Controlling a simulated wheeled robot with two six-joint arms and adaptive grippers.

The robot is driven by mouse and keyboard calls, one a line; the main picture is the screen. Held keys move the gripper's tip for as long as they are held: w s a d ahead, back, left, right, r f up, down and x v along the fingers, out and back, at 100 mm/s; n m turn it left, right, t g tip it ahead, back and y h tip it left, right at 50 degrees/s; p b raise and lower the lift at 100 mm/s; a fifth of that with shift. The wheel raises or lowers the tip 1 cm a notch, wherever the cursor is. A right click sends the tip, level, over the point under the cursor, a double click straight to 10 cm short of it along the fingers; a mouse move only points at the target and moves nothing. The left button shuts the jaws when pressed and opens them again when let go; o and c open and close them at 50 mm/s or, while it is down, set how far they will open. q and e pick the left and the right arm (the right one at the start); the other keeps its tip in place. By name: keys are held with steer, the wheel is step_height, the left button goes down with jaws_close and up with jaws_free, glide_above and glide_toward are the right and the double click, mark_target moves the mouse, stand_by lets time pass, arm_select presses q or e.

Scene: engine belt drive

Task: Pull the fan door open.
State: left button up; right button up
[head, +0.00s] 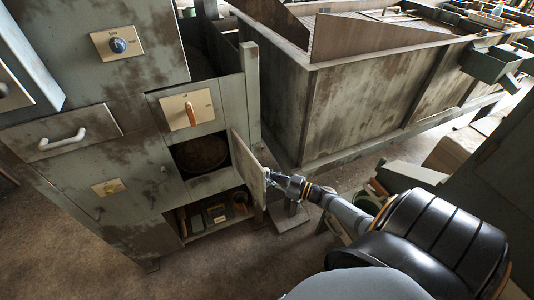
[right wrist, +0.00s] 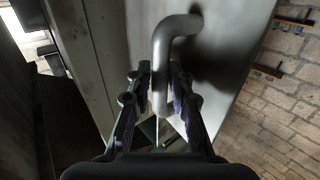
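The fan door (head: 246,168) is a flat grey panel. In the head view it stands swung out from the cabinet front, hinged on the right side of a dark opening (head: 200,153). A rounded dark shape shows inside the opening. My right gripper (head: 272,180) is at the outer face of the door. In the right wrist view, the bent metal handle (right wrist: 160,75) of the door lies between the two fingers (right wrist: 160,90), which are closed around it. My left gripper is not in view.
A lower shelf (head: 215,226) holds small items. A large worn metal bin (head: 375,100) stands close behind the door. Floor is clear in front.

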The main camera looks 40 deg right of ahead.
steer(key=shift+o, duration=1.1)
steer(key=shift+r, duration=0.2)
steer(key=shift+w, duration=0.1)
steer(key=v, duration=0.7)
steer(key=shift+s+d, duration=0.1)
steer(key=shift+s, duration=0.15)
